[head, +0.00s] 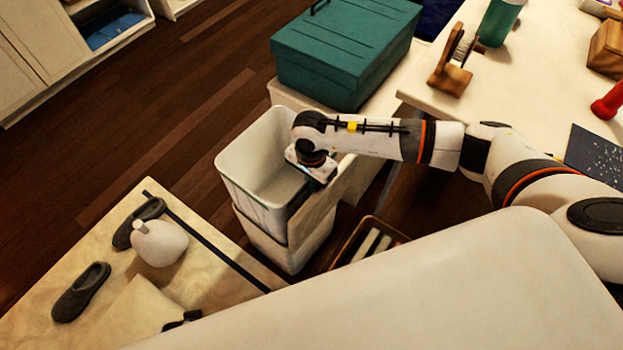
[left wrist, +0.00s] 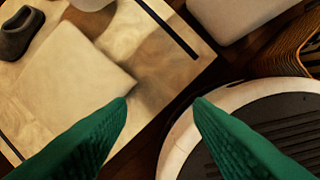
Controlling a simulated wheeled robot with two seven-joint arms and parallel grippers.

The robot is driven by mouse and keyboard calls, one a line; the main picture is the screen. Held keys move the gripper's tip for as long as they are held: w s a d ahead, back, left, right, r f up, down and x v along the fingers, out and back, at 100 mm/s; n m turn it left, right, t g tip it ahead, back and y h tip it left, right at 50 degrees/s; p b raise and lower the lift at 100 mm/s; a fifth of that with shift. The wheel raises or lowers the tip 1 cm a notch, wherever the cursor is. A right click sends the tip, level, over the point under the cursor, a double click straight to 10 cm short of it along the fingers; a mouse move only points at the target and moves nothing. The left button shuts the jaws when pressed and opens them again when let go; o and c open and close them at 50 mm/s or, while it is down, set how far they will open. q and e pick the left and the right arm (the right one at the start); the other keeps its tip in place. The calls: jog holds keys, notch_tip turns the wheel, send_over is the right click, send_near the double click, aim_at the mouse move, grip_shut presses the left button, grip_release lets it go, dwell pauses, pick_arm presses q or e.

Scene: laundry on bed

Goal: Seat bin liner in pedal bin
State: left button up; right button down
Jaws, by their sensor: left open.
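A white, open-topped tub (head: 235,178), which looks like the liner, stands raised above a white lower bin body (head: 278,248). I cannot tell how deep the tub sits in it. My right gripper (head: 318,174) points down at the tub's right rim. Its fingers are hidden, so I cannot tell whether it grips the rim. In the left wrist view my left gripper (left wrist: 161,98) is open and empty, with green fingers wide apart above the floor. A white surface at the top of that view (left wrist: 235,14) is probably the lower bin.
A teal box (head: 345,50) stands behind the bin. A basket (head: 368,240) lies right of it. The table (head: 540,70) is at right; dark floor is clear at left.

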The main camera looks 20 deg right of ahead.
jog(key=c, duration=1.6)
grip_release()
jog(key=shift+s+f, duration=0.1)
pick_arm(q)
jog(key=s+f, duration=0.1)
jog(key=f, duration=0.1)
jog(key=s+f+p, duration=0.1)
jog(key=shift+a+f, duration=0.1)
jog(key=shift+f, duration=0.3)
pick_arm(e)
notch_tip(320, 180, up, 12)
jog(key=shift+r, duration=0.1)
jog(key=shift+a, duration=0.1)
